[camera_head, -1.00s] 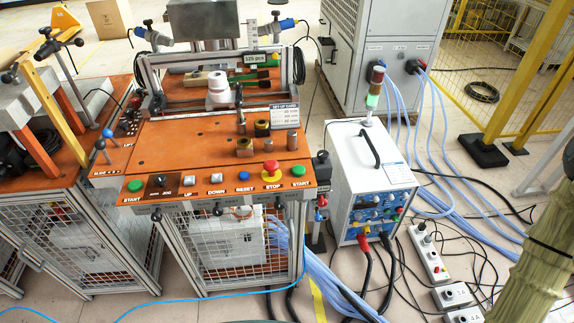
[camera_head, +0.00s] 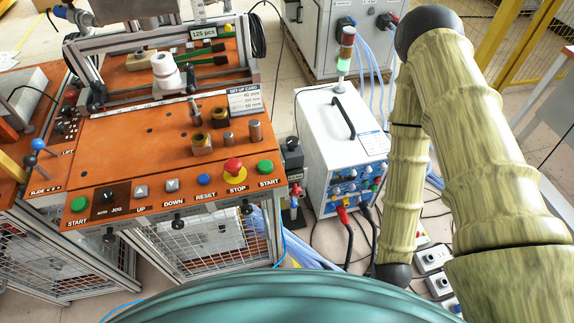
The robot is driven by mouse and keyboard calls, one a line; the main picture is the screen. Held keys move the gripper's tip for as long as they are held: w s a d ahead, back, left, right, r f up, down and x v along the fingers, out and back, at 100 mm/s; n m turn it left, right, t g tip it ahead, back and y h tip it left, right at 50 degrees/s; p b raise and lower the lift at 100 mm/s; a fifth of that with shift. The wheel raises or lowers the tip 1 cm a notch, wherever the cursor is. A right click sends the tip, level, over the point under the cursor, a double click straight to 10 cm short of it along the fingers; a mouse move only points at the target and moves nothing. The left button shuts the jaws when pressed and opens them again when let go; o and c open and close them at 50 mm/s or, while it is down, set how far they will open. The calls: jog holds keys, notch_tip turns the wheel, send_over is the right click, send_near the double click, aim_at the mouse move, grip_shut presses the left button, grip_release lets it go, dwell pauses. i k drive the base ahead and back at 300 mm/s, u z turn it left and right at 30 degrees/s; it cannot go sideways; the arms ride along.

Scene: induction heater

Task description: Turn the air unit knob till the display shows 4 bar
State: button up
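The air unit (camera_head: 292,163) appears to be the small dark block at the right side of the orange workbench, between the bench and the white heater box. Its knob seems to be the dark top part, but it is too small to tell clearly. No pressure reading can be made out on its display. My arm (camera_head: 500,150) rises at the right of the view, bends at a dark joint at the top and comes down in front of the heater's right side. It ends in a dark rounded part low down; no gripper fingers show. The arm is apart from the air unit in the picture.
The orange bench (camera_head: 120,150) carries buttons, a red stop button (camera_head: 234,167) and metal parts. The white heater box (camera_head: 340,125) with a lamp tower (camera_head: 345,50) stands right of the air unit. Cables and power sockets (camera_head: 433,260) lie on the floor.

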aim_at(292, 142)
jog(key=k, duration=1.2)
jog(key=u, duration=0.35)
jog(key=i, duration=0.55)
jog(key=u, duration=0.1)
